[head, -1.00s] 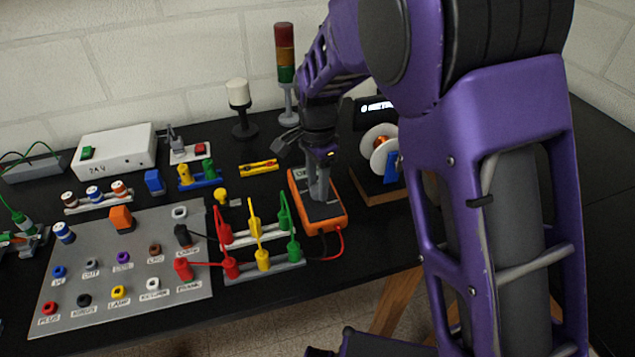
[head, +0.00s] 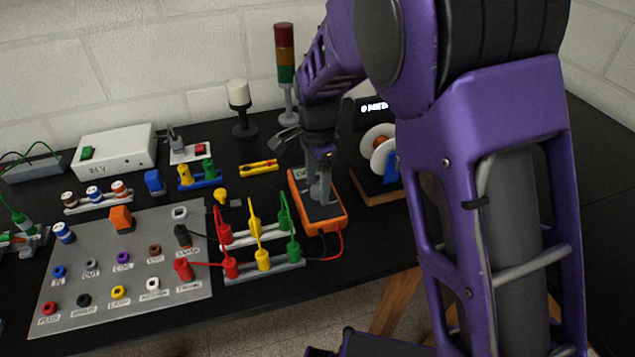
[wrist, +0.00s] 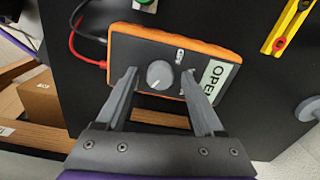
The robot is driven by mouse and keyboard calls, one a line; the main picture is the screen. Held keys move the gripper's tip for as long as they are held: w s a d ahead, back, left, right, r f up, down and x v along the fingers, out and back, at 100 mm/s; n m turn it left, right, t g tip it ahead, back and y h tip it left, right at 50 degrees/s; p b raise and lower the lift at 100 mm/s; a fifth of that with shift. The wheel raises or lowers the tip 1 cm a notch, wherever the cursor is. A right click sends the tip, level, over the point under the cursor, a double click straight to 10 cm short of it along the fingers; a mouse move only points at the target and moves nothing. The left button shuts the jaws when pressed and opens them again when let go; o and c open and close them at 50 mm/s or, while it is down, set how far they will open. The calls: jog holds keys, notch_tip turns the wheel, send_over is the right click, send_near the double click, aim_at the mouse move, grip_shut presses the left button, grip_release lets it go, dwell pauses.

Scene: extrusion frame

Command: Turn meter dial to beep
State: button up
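The orange and dark grey meter (head: 318,213) lies on the black table, left of my forearm in the head view. In the wrist view the meter (wrist: 203,45) shows a round grey dial (wrist: 159,74) with a pale pointer mark and a display (wrist: 214,80) reading "OPEN". My gripper (wrist: 160,80) is open, with one finger on each side of the dial and a gap to it on both sides. In the head view my gripper (head: 320,195) is over the meter and hides the dial. Whether the fingertips touch the meter's face I cannot tell.
Red and black leads run from the meter's near end. A rack of red, yellow and green plugs (head: 262,262) stands close on its left. A spool on a wooden base (head: 375,197) stands to the right. A yellow level-like bar (head: 259,168) lies behind.

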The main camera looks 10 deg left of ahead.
aim_at(318, 189)
notch_tip(318, 189, up, 17)
jog(key=shift+r, duration=0.2)
dwell(0.6)
